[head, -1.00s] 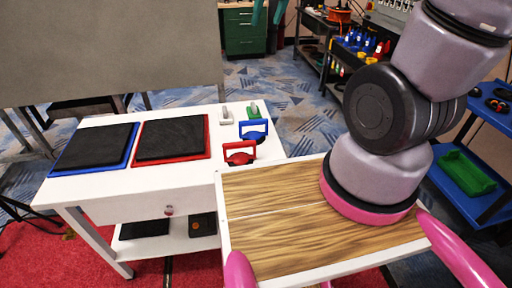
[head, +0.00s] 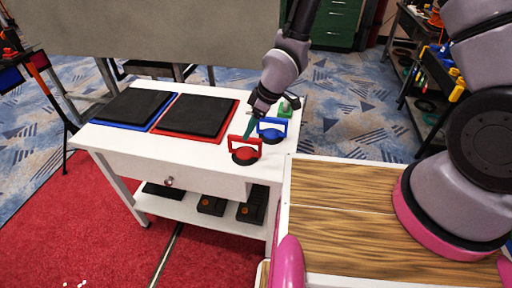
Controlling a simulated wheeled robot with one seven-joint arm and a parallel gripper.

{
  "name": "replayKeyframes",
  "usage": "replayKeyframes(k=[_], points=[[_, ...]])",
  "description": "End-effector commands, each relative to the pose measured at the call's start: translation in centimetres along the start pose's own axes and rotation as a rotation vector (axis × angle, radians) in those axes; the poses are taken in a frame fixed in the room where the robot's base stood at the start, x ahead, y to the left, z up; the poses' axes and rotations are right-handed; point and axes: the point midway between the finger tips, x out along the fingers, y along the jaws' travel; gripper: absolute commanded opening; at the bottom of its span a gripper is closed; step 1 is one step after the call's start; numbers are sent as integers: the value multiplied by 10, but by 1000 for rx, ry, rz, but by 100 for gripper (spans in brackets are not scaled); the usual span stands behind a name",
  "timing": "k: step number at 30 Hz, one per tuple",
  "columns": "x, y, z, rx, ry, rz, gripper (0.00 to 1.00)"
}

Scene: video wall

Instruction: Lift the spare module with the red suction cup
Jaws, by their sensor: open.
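The red suction cup (head: 246,151) stands near the front right corner of the white table, its handle up. The blue suction cup (head: 271,130) stands just behind it to the right. Two black modules lie on the table to the left, one on a red tray (head: 228,126) and one on a blue tray (head: 94,122). My gripper (head: 249,134) points down at the red cup's handle from behind; its teal fingers are small here, and I cannot tell whether they touch the handle. The red cup is apart from both modules.
A green item (head: 287,108) lies at the table's back right. The table (head: 150,149) has a drawer and a lower shelf with black boxes (head: 251,207). My wood-topped base is close to its right side. A grey panel (head: 150,30) stands behind.

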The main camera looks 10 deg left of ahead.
Motion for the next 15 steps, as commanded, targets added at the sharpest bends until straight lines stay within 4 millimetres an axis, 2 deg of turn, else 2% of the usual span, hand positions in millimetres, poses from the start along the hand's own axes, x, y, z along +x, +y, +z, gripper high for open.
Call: replayKeyframes(k=[9, 15], points=[[47, -1, 1, -3, -1, -3, 62], [61, 2, 2, -1, -1, -2, 62]])
